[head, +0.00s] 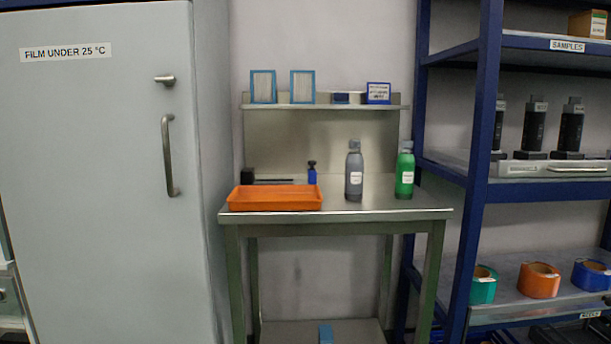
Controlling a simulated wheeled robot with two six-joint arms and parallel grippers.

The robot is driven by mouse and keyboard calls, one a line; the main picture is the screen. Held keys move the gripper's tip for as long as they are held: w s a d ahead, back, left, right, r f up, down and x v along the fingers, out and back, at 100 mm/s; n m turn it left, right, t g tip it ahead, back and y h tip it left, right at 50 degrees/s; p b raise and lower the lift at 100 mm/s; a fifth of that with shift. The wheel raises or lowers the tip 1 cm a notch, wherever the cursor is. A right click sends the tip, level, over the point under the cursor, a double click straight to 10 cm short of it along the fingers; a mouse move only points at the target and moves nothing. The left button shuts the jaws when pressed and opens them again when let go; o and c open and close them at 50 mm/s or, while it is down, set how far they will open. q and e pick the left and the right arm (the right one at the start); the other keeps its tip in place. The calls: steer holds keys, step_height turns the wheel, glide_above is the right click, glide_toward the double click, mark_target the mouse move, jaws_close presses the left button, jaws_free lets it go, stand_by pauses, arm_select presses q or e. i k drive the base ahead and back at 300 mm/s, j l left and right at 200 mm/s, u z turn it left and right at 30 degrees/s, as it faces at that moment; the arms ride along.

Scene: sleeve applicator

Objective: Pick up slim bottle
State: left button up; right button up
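Two bottles stand upright on the steel table (380,208). One is a grey bottle (354,186) with a grey cap and a white label. The other is a green bottle (404,187) with a grey cap and a white label, just right of it and apart from it. Both have a slim, tall shape, and I cannot tell which one is called the slim bottle. Neither of my grippers shows in the head view.
An orange tray (275,206) lies on the table's left, with a small blue object (312,175) behind it. A shelf (330,106) with small boxes runs above. A grey cabinet (100,200) stands left, a blue rack (480,150) right. Table front between tray and bottles is clear.

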mark_target(354, 162)
steer(key=i+l+u, duration=0.35)
steer(key=l+u, duration=0.15)
steer(key=l, duration=0.25)
steer(key=i+l+u, duration=0.1)
steer(key=l+u, duration=0.15)
steer(key=l, duration=0.15)
